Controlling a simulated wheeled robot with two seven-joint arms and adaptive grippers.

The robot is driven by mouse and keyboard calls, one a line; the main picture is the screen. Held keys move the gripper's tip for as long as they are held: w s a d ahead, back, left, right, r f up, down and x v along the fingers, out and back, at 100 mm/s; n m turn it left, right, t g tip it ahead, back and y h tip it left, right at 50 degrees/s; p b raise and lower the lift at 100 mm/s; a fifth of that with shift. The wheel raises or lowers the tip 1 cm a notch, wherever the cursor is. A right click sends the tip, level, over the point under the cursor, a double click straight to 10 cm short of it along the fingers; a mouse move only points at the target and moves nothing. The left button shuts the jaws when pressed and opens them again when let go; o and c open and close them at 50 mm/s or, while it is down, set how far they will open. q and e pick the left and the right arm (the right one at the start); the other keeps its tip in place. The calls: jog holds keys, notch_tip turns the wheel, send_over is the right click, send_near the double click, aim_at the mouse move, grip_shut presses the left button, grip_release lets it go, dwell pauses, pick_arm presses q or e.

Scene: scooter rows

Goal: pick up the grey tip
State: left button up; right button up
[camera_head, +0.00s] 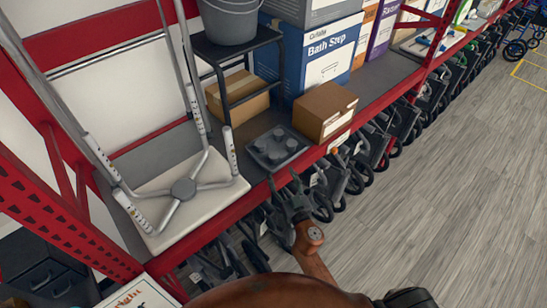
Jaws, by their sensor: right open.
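Several small round grey tips (278,134) sit on a dark grey square tray or block on the red-edged shelf; which one is the grey tip I cannot tell. My right gripper (286,190) is open and empty, just in front of the shelf edge. It is below and slightly right of the grey tips in the picture, apart from them. My brown right arm comes up from the bottom behind it. My left gripper is not in view.
A small cardboard box (324,111) stands right of the grey tips. A white-based stand with grey legs (184,189) is to the left. A black step stool (236,60) bears a grey bucket (230,18). Folded scooters (352,165) line the floor below the shelf.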

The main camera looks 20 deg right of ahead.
aim_at(276, 159)
jog(key=w, duration=0.5)
jog(key=shift+w+d+p, duration=0.1)
jog(key=shift+w+p, duration=0.15)
jog(key=shift+p, duration=0.05)
jog(key=w, duration=0.5)
jog(key=shift+w+d+f, duration=0.1)
jog(key=shift+w+d, duration=0.15)
jog(key=shift+w, duration=0.05)
jog(key=shift+c, duration=0.5)
jog(key=c, duration=1.1)
jog(key=shift+o, duration=0.2)
